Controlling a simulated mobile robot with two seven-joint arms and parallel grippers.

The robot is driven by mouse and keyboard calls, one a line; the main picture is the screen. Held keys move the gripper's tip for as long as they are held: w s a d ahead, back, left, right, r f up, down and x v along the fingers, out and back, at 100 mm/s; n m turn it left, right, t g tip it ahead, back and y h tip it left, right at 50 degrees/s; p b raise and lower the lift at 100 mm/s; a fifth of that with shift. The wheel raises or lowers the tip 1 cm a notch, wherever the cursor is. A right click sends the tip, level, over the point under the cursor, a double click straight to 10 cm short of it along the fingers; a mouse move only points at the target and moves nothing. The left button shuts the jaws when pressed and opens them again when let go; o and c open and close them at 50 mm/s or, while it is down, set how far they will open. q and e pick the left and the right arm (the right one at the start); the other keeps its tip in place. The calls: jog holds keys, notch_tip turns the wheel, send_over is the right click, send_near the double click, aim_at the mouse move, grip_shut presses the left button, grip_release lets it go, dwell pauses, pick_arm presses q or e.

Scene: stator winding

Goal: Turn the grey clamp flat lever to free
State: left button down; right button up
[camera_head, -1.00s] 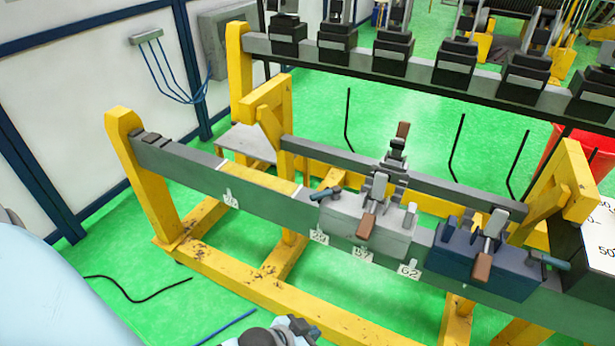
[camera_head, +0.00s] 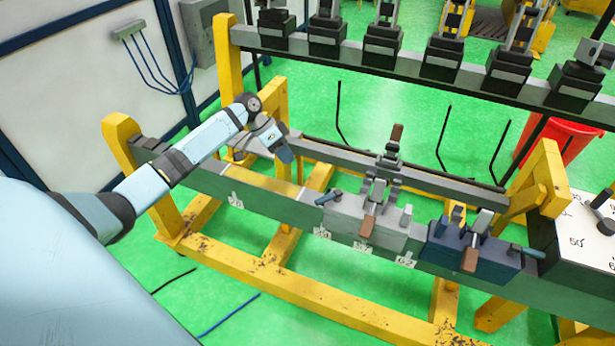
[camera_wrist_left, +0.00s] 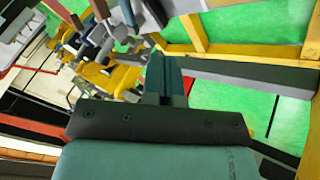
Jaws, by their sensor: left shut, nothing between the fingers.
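The grey clamp (camera_head: 340,220) sits on the long grey rail, right of the middle in the head view. A dark flat lever (camera_head: 329,197) lies at its upper left end, and a brown-handled lever (camera_head: 369,229) stands at its middle. My left gripper (camera_head: 287,155) is shut and empty, up and to the left of the grey clamp and apart from it. Its closed fingers (camera_wrist_left: 165,72) also show in the left wrist view. Which clamp parts show at the upper left of that view I cannot tell. My right gripper is not in view.
A dark blue clamp (camera_head: 470,257) stands on the rail just right of the grey clamp. A yellow frame (camera_head: 150,200) carries the rail. A white panel with a dial (camera_head: 580,240) is at the right. The rail is bare left of the grey clamp.

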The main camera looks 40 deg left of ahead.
pick_arm(q)
jog(key=p, duration=0.2)
send_near(325, 205)
jog(key=w+f, duration=0.1)
jog(key=w+a+f, duration=0.1)
jog(key=shift+w+a+f, duration=0.2)
jog(key=shift+a+f, duration=0.1)
jog(key=shift+f, duration=0.1)
jog(key=d, duration=0.1)
jog(key=s+d+p, duration=0.1)
jog(key=d, duration=0.2)
jog(key=shift+s+f, duration=0.25)
jog(key=shift+s, duration=0.05)
jog(key=shift+a, duration=0.1)
